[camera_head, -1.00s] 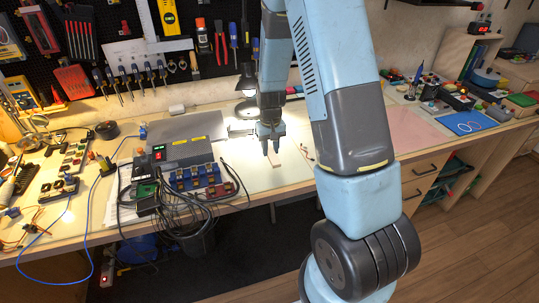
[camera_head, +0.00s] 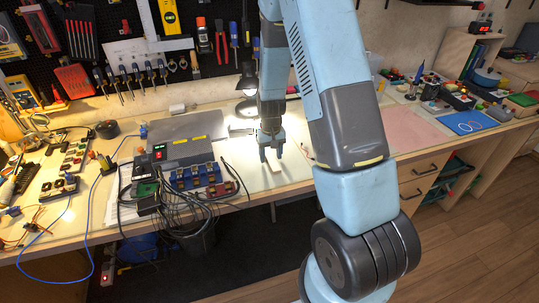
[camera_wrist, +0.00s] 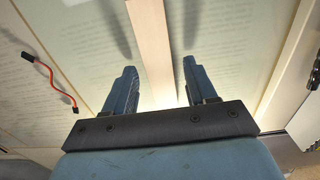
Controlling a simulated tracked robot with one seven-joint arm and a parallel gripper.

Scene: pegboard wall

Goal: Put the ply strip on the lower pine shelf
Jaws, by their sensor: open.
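The ply strip (camera_wrist: 155,45) is a pale, narrow wooden piece lying in the wrist view between my gripper's two blue fingers, with gaps on both sides. My gripper (camera_wrist: 160,75) is open and points down at the bench. In the head view my gripper (camera_head: 271,156) is low over the bright middle of the bench, and a small part of the strip (camera_head: 275,169) shows just under the fingers. A pine shelf unit (camera_head: 453,50) stands at the back right of the bench; I cannot tell which level is the lower shelf.
A grey power box (camera_head: 180,151) with black cables (camera_head: 190,207) is left of my gripper. In the wrist view a red wire (camera_wrist: 50,76) lies left of the fingers. A pink mat (camera_head: 413,131) and blue mat (camera_head: 465,122) lie to the right. My arm hides part of the bench.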

